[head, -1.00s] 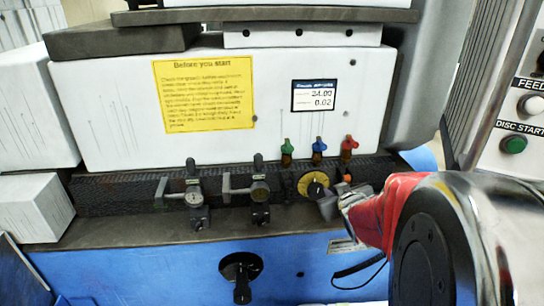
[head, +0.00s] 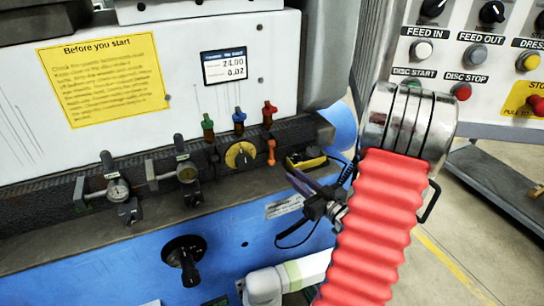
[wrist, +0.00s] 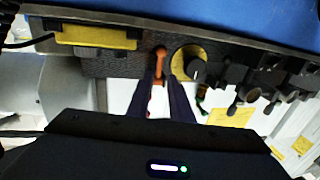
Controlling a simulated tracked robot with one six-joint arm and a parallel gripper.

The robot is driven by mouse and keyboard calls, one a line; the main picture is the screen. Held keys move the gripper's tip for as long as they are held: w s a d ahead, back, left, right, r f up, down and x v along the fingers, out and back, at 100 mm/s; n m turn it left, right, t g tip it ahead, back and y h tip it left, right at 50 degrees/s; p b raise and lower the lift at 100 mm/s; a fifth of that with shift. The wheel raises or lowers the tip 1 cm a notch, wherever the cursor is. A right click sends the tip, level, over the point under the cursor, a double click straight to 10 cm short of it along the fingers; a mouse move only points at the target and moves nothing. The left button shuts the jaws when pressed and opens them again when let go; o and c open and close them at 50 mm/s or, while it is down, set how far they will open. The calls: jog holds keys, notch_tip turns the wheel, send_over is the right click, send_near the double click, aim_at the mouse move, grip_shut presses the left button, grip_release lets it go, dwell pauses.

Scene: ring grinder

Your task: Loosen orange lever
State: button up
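The orange lever (head: 271,152) stands upright on the dark rail, just right of the yellow dial with the black knob (head: 240,155). In the wrist view the orange lever (wrist: 160,64) lies in line with the gap between my two dark fingers. My gripper (wrist: 161,84) is open, with its fingertips on either side of the lever's line. In the head view my gripper (head: 289,172) reaches in from the lower right, its tips close to the lever. I cannot tell whether they touch it.
Green (head: 207,127), blue (head: 239,121) and red (head: 269,114) valve levers stand above the dial. Two gauges (head: 118,190) on brackets are to the left. A yellow-topped block (head: 305,162) sits just right of the lever. A control panel (head: 480,60) is at the right.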

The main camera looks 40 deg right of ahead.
aim_at(272, 158)
jog(key=shift+w, duration=0.15)
jog(key=w, duration=0.9)
jog(key=w+d, duration=0.1)
jog(key=w, duration=0.3)
jog(key=shift+w+d, duration=0.1)
jog(key=shift+w, duration=0.15)
jog(key=shift+c, duration=0.5)
grip_shut()
jog(key=shift+d, duration=0.15)
